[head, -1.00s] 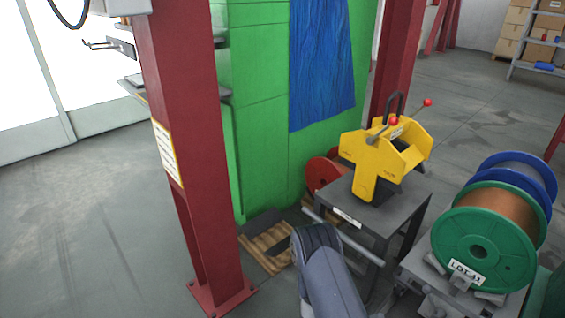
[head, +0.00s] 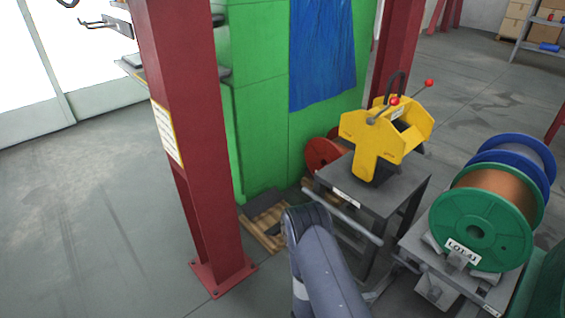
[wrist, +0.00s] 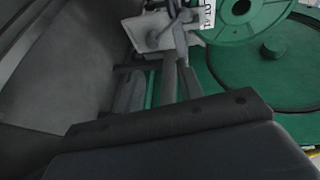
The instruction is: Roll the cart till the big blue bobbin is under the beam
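The big blue bobbin (head: 545,160) is at the right of the head view. It is partly hidden behind a green-flanged bobbin (head: 470,235) wound with copper-coloured wire and tagged with a lot label. Both appear to sit on a low grey cart frame (head: 432,288), whose lower part is cut off by the picture edge. No overhead beam is clearly visible, only red uprights. My arm comes up from the bottom centre of the head view, and its end is hidden there. In the wrist view, dark gripper parts (wrist: 180,125) fill the bottom near grey bars, and the finger opening cannot be made out.
A grey table (head: 385,200) with a yellow fixture (head: 385,135) stands left of the cart. A red column (head: 185,140) stands left of my arm. Behind are a green cabinet (head: 262,110), a pallet (head: 270,232) and a red reel (head: 322,153). The left floor is free.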

